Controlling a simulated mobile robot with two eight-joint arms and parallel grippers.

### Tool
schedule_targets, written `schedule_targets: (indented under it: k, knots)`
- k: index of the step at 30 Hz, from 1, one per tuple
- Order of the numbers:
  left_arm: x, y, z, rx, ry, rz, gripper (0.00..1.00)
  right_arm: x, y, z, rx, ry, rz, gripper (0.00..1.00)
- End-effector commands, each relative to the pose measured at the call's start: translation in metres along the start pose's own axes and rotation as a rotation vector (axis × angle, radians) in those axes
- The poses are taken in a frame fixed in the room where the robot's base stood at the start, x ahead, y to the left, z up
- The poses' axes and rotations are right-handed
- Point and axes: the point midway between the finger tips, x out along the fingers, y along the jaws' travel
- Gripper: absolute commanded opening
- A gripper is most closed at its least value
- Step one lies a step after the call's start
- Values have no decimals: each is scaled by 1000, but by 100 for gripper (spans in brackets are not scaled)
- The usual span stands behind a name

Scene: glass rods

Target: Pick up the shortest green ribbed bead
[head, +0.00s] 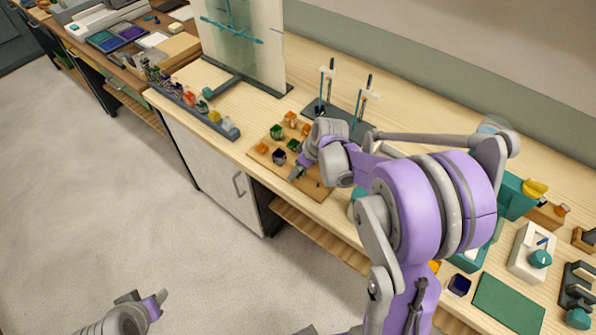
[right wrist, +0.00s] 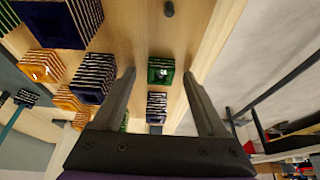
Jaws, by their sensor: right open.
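A small green ribbed bead (right wrist: 160,71) shows between the spread fingertips of my right gripper (right wrist: 160,76) in the right wrist view. The fingers do not visibly touch it. A blue ribbed bead (right wrist: 157,106) is beside it, nearer the palm in the picture. In the head view a green bead (head: 277,132) stands on the wooden board (head: 318,194) among orange and dark blue ones. My right gripper (head: 297,171) is low over the board and partly hides it. My left gripper (head: 153,302) is far off over the floor; its opening is unclear.
Orange beads (right wrist: 40,66) and large dark blue beads (right wrist: 62,22) crowd the left of the right wrist view. A stand with upright rods (head: 345,122) is behind the board. A row of coloured pieces (head: 190,98) lies left, near a tall panel (head: 243,45).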

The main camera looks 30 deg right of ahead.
Motion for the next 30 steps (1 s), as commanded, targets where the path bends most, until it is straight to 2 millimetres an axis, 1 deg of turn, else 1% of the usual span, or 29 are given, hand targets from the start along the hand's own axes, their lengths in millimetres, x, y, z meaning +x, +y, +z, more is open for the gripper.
schedule_targets:
  k: [5, 6, 8, 12, 17, 18, 19, 26, 30]
  knots:
    - [0, 0, 0, 0, 0, 0, 50, 0, 0, 0, 0, 0, 0, 75]
    - [0, 0, 0, 0, 0, 0, 50, 0, 0, 0, 1, 0, 0, 73]
    - [0, 0, 0, 0, 0, 0, 50, 0, 0, 0, 1, 0, 0, 62]
    - [0, 0, 0, 0, 0, 0, 50, 0, 0, 0, 1, 0, 0, 37]
    - [0, 0, 0, 0, 0, 0, 50, 0, 0, 0, 1, 0, 0, 8]
    - [0, 0, 0, 0, 0, 0, 50, 0, 0, 0, 1, 0, 0, 1]
    - [0, 0, 0, 0, 0, 0, 50, 0, 0, 0, 1, 0, 0, 0]
    - [0, 0, 0, 0, 0, 0, 50, 0, 0, 0, 1, 0, 0, 0]
    - [-1, 0, -1, 0, 1, 0, 50, -7, 0, -3, 1, 1, 0, 0]
